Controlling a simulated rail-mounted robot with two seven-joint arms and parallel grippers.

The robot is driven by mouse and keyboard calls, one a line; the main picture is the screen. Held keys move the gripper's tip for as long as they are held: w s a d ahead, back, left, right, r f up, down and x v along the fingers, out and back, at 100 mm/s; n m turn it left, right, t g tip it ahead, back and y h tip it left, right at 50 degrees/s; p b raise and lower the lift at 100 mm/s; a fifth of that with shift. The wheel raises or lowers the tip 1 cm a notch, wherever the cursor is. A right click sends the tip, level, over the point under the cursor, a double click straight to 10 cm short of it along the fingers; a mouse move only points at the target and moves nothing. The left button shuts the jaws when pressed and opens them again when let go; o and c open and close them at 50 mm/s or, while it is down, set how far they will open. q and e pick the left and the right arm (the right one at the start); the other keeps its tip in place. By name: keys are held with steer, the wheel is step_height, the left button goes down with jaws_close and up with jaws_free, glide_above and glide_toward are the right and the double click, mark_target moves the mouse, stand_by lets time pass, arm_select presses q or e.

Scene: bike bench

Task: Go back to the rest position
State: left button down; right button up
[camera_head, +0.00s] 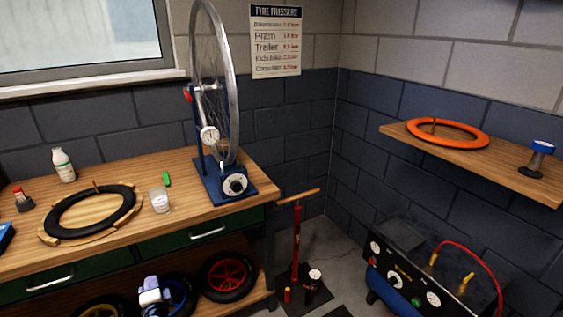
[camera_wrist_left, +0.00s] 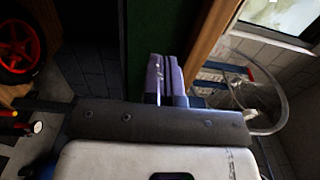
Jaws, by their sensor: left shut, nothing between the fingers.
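My left gripper (camera_head: 152,292) shows at the bottom of the head view, low in front of the bench's lower shelf. In the left wrist view its two fingers (camera_wrist_left: 167,78) lie together, shut, with nothing between them. A green drawer front and the bench's wooden edge stand close beyond the fingers there. My right gripper is in neither view.
The wooden bench (camera_head: 115,170) carries a black tyre (camera_head: 90,212), a white bottle (camera_head: 63,165), a glass jar (camera_head: 160,200) and a wheel stand (camera_head: 224,182). A red-wheeled tyre (camera_head: 228,276) sits below. A floor pump (camera_head: 297,245) and a compressor (camera_head: 420,275) stand right.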

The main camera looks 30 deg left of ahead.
arm_select(q)
steer(key=s+f+n+g+h, duration=0.1)
steer(key=s+f+n+g, duration=0.1)
steer(key=s+n+g, duration=0.4)
steer(key=d+r+t+h+p, duration=0.15)
steer(key=d+h, duration=0.25)
steer(key=d, duration=0.5)
steer(key=d+r+n+h+p, duration=0.1)
steer(key=d+r+h+p, duration=0.15)
steer(key=d, duration=0.65)
steer(key=d+r+t+h+p, duration=0.15)
steer(key=d+h, duration=0.25)
steer(key=d, duration=0.5)
steer(key=s+d+r+m+g+h+p, duration=0.1)
steer(key=s+d+g+h+p, duration=0.1)
steer(key=s+d+p, duration=0.45)
steer(key=s+d+r+m+g+h+p, duration=0.15)
steer(key=s+d, duration=0.25)
steer(key=s, duration=0.6)
step_height(320, 180, up, 37)
steer(key=p, duration=3.8)
steer(key=shift+s+r, duration=0.15)
steer(key=shift+s, duration=0.05)
steer(key=shift+d, duration=0.1)
